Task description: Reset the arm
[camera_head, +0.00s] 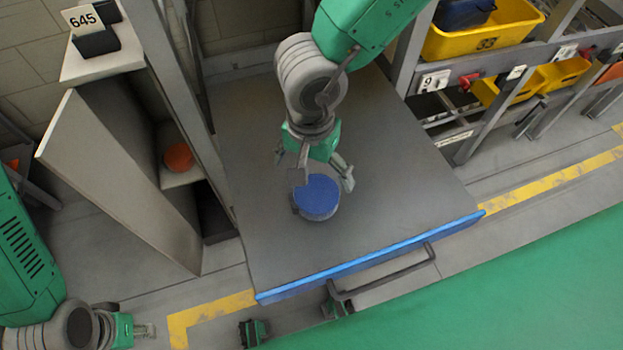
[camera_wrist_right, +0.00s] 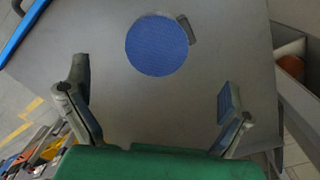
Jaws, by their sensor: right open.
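My right gripper (camera_head: 323,179) is over the grey platform (camera_head: 370,235). In the right wrist view its two fingers (camera_wrist_right: 154,85) are spread wide with nothing between them. A blue round object (camera_head: 318,198) sits on the platform just below the fingertips in the head view. The same blue disc-shaped top shows ahead of the fingers in the right wrist view (camera_wrist_right: 157,46). I cannot tell whether a finger touches it. My left gripper (camera_head: 143,331) is low at the left of the head view, away from the platform; its fingers are too small to read.
The platform has a blue front edge (camera_head: 370,258) and a dark handle (camera_head: 385,272). A grey open cabinet door (camera_head: 115,185) stands at left, beside a shelf with an orange round object (camera_head: 178,157). A rack with yellow bins (camera_head: 480,38) stands at right. Green floor (camera_head: 520,290) is clear.

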